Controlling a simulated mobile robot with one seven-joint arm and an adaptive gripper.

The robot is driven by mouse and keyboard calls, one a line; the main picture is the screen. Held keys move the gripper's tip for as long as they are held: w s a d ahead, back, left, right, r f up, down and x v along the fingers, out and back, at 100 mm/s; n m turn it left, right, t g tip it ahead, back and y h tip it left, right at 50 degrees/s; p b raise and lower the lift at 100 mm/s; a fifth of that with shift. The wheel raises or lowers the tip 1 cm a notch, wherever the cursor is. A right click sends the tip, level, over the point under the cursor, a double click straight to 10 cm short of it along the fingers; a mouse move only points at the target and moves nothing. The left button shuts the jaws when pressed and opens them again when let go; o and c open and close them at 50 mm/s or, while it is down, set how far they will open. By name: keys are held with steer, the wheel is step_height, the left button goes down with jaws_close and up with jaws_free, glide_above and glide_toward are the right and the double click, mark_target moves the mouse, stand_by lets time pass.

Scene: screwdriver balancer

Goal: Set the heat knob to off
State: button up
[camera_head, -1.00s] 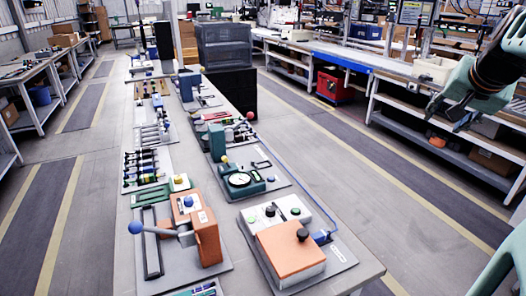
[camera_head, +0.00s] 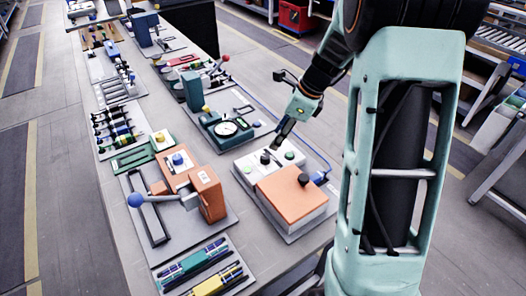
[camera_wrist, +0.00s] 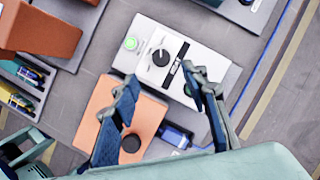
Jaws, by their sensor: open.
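A white control box (camera_head: 243,167) sits on the bench with a small black knob (camera_head: 265,157) on top. In the wrist view the white box (camera_wrist: 205,57) shows the black knob (camera_wrist: 160,58) between a lit green button (camera_wrist: 131,43) and a dark slot. The knob's pointer setting is too small to read for certain. My gripper (camera_head: 279,143) is over the white box, close to the knob. In the wrist view my gripper (camera_wrist: 163,80) is open and empty, its fingertips spread below the knob in the picture, with no visible contact.
An orange plate (camera_head: 285,195) with a larger black knob (camera_head: 304,180) adjoins the white box. A lever press (camera_head: 207,190) stands to the left, and a dial gauge stand (camera_head: 226,128) behind. A blue cable runs along the bench's right side.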

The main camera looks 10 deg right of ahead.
mark_target(265, 156)
steer(key=x, duration=1)
steer(key=shift+f+b, duration=0.15)
steer(key=shift+b, duration=0.15)
steer(key=shift+c, duration=0.3)
jaws_close()
